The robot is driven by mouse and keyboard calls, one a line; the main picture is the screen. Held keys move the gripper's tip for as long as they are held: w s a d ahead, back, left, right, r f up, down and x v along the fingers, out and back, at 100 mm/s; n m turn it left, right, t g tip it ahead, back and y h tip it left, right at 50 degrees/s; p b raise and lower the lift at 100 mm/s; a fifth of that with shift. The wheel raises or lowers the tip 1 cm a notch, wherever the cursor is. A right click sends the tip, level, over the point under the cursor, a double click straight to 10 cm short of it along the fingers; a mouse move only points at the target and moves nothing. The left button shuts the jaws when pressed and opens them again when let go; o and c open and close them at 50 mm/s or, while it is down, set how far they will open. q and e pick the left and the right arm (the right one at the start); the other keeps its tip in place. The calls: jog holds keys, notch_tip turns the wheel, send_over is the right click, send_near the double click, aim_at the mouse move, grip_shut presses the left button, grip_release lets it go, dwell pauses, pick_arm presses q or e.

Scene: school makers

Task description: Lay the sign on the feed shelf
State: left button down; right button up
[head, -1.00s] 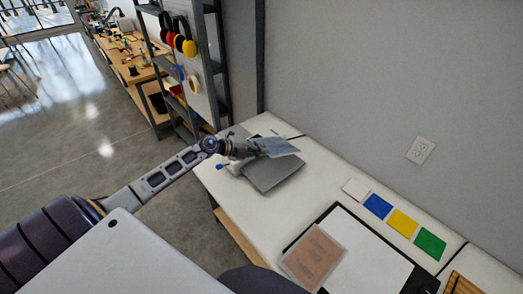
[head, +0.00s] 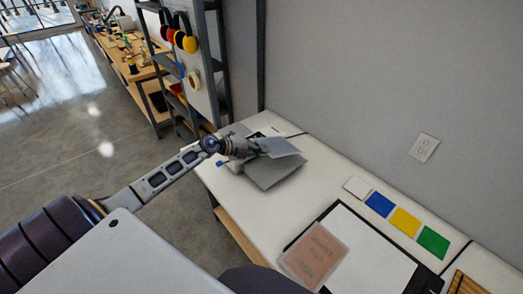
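My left gripper (head: 250,148) reaches over the far left end of the white bench. A thin grey-blue flat sheet, likely the sign (head: 279,147), sticks out from its fingers to the right. The fingers appear closed on the sheet's left edge. Just below it is a flat grey panel (head: 275,174), which may be the feed shelf. The sheet overlaps the panel in the picture; I cannot tell whether they touch. The gripper hides part of the panel and what lies behind it. My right gripper is not in view.
The white bench (head: 322,178) runs along a grey wall with an outlet. White, blue, yellow and green squares (head: 405,222) lie by the wall. A brownish plate (head: 314,254) overlaps a black-edged white board (head: 367,255). A dark metal rack (head: 217,60) stands behind the bench's far end.

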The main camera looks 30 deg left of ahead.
pick_arm(q)
jog(key=shift+f+b, duration=2.35)
jog(key=shift+f, duration=0.7)
jog(key=c, duration=2.1)
grip_release()
jog(key=o, duration=0.5)
jog(key=shift+o, duration=0.2)
jog(key=shift+s, duration=0.1)
jog(key=shift+s+a+r+p, duration=0.15)
jog(key=shift+s+a+p, duration=0.1)
jog(key=shift+s+p, duration=0.35)
jog(key=shift+s+a+r+p, duration=0.15)
jog(key=shift+s+a+p, duration=0.1)
jog(key=shift+s+p, duration=0.3)
jog(key=shift+s+a+r+p, duration=0.2)
jog(key=shift+s+p, duration=0.15)
jog(key=shift+s, duration=0.25)
jog(key=shift+s+a+r+p, duration=0.1)
jog(key=shift+s+a+p, duration=0.05)
jog(key=shift+s+p, duration=0.35)
jog(key=shift+s+a+r+p, duration=0.1)
jog(key=shift+s+a+p, duration=0.15)
jog(key=shift+s, duration=0.4)
